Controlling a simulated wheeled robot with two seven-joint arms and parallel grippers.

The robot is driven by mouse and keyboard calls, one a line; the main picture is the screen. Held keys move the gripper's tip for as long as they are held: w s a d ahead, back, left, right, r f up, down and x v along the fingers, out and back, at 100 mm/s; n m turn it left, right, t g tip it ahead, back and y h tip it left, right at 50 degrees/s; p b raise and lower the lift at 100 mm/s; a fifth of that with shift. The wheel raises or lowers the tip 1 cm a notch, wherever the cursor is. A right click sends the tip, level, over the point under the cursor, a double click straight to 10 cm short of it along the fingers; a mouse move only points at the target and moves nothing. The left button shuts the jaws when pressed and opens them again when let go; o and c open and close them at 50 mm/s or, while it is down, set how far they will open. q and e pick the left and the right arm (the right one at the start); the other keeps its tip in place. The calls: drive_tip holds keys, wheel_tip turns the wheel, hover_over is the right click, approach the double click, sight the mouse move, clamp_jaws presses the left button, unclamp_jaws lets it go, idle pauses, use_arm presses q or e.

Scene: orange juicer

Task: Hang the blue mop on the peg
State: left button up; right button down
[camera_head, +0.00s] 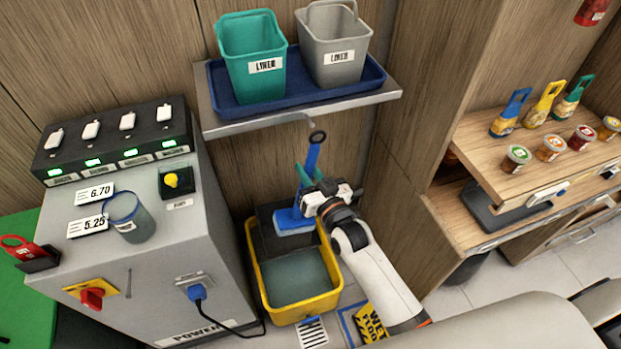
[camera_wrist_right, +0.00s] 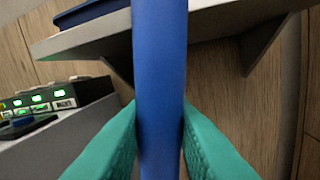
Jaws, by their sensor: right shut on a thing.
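The blue mop (camera_head: 313,155) is upright, slightly tilted, with a dark ring (camera_head: 318,137) at its top end and a blue and pale head (camera_head: 293,221) at the bottom. My right gripper (camera_head: 303,176) is shut on its handle, below the ring. In the right wrist view the blue handle (camera_wrist_right: 160,90) runs between the teal fingers (camera_wrist_right: 160,140). The mop head hangs over the yellow bucket (camera_head: 335,285). The ring is just below the shelf's front edge. My left gripper is not in view.
A metal shelf (camera_head: 225,130) above the mop carries a blue tray with a teal bucket (camera_head: 252,55) and a grey bucket (camera_head: 333,45). The grey juicer cabinet (camera_head: 150,265) stands left. A wooden counter (camera_head: 465,135) with jars and bottles is at right.

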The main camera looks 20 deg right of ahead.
drive_tip(key=w+b, duration=0.4)
drive_tip(key=w, duration=0.2)
drive_tip(key=shift+w+f, duration=0.4)
idle(0.3)
drive_tip(key=shift+a, duration=0.1)
idle(0.5)
drive_tip(key=c, duration=1.2)
unclamp_jaws()
drive_tip(key=shift+f, duration=0.1)
drive_tip(key=shift+o, duration=0.2)
drive_tip(key=shift+s+f, duration=0.1)
drive_tip(key=shift+s, duration=0.05)
